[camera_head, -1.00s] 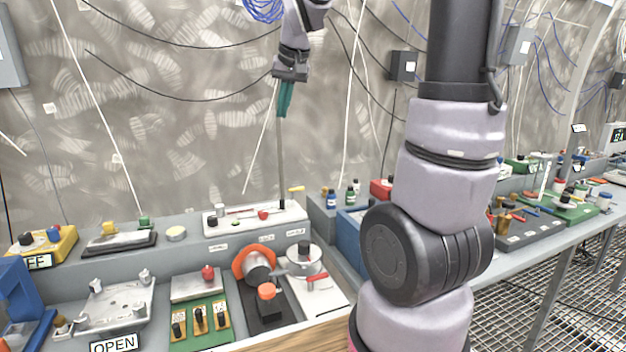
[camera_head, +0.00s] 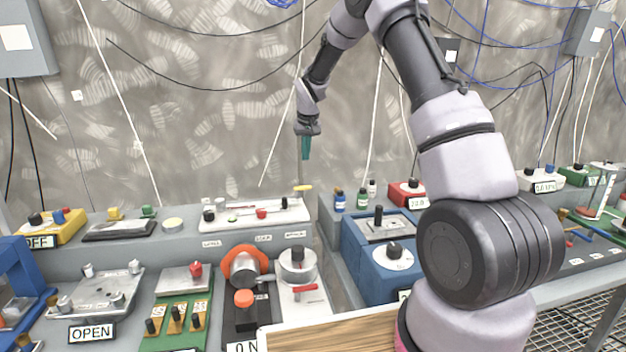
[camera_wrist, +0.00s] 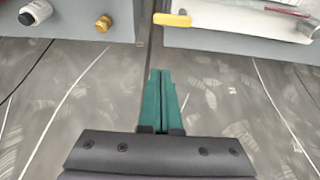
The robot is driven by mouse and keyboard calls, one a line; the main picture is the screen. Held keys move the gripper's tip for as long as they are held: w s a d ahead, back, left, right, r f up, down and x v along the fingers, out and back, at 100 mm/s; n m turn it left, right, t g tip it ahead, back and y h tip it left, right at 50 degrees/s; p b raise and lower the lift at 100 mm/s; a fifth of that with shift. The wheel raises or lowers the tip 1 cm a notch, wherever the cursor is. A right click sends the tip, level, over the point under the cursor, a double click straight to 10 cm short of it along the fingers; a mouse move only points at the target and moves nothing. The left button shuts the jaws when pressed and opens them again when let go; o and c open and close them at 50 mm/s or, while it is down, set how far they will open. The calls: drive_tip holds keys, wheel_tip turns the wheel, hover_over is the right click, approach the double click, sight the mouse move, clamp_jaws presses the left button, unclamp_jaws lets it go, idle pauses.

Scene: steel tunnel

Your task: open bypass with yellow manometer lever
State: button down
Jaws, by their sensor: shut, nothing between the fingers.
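The yellow lever (camera_head: 303,188) sticks out at the right end of the white panel (camera_head: 255,213) on the back step of the bench. In the wrist view the yellow lever (camera_wrist: 172,19) lies near the top edge, apart from my fingers. My gripper (camera_head: 306,157) has green fingers, pressed together and pointing down. In the head view it appears just above the lever, not touching it. In the wrist view my gripper (camera_wrist: 161,74) is shut and empty. I cannot make out a manometer dial for certain.
A grey rod (camera_head: 299,172) shows just below my gripper. An orange ring valve (camera_head: 245,265) and an OPEN plate (camera_head: 92,333) are in front. The wall space around my gripper is free.

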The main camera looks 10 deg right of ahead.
idle(0.3)
drive_tip(key=x, duration=1)
drive_tip(key=s, duration=0.4)
